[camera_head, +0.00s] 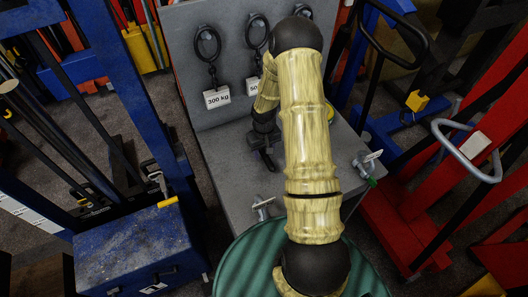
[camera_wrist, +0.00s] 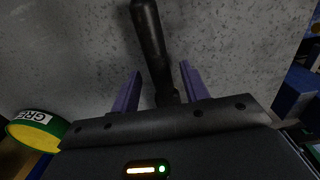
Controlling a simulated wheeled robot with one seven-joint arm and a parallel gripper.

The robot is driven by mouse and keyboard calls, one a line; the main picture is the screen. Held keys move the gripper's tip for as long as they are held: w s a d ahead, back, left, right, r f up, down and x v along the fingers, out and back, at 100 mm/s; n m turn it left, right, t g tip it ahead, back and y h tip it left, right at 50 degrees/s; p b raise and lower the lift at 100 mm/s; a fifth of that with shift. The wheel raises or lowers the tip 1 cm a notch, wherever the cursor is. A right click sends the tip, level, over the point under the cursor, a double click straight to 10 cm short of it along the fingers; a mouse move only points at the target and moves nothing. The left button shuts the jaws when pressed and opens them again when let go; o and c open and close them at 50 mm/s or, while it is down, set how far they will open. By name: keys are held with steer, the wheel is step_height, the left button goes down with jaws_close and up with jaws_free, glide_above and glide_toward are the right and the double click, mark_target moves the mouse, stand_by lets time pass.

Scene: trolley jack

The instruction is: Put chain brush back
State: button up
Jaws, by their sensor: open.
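My gripper (camera_wrist: 160,67) is open, with its two purple fingers spread in the wrist view. A dark, rod-like handle (camera_wrist: 150,40) lies between and beyond the fingers, over a speckled grey surface. Its lower end runs down toward the gripper body, and I cannot tell whether a finger touches it. It may be the chain brush, but no bristles show. In the head view my gripper (camera_head: 264,150) is low over the grey bench, close to the upright panel and partly behind my arm. Dark parts there are too small to tell apart.
A grey panel (camera_head: 184,60) carries hanging hooks with weight tags (camera_head: 217,97). Metal clamps (camera_head: 262,207) sit on the grey bench (camera_head: 225,165). A green-and-yellow tin (camera_wrist: 36,132) stands left of my gripper. A blue frame (camera_head: 120,75) and red equipment (camera_head: 405,215) flank the bench.

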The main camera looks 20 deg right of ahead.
mark_target(263, 153)
step_height(263, 153, up, 11)
steer(key=b, duration=0.2)
steer(key=shift+r, duration=0.15)
stand_by(0.6)
steer(key=s+a+r+t, duration=0.2)
steer(key=s+a+r, duration=0.9)
steer(key=s, duration=0.4)
steer(key=shift+s+r+t, duration=0.2)
steer(key=shift+r+t, duration=0.1)
